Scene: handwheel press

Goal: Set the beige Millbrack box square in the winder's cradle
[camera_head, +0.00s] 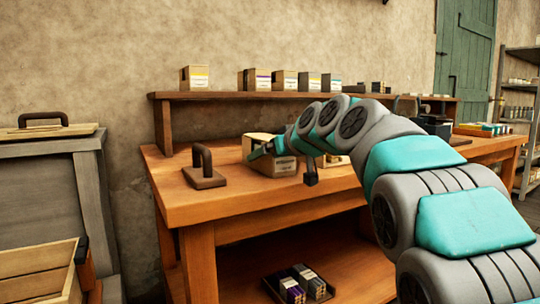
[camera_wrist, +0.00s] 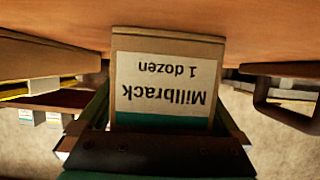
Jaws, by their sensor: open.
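The beige Millbrack box (camera_wrist: 165,75) stands out in the wrist view, its white label upside down and a teal band along its lower edge. My gripper (camera_wrist: 163,98) is open, with one finger on each side of the box; I cannot tell whether they touch it. In the head view a beige box (camera_head: 284,167) sits on the wooden bench at the end of my arm, which partly covers it. My fingers are hard to make out there. A dark machine (camera_head: 434,127) stands farther right on the bench, partly behind my arm. I cannot make out the winder's cradle.
A dark handled block (camera_head: 205,178) stands on the bench (camera_head: 180,208) left of the box. Several boxes line the raised shelf (camera_head: 220,95) behind. A tray of dark boxes (camera_head: 300,284) lies on the lower shelf. A wooden crate (camera_head: 40,272) stands at lower left.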

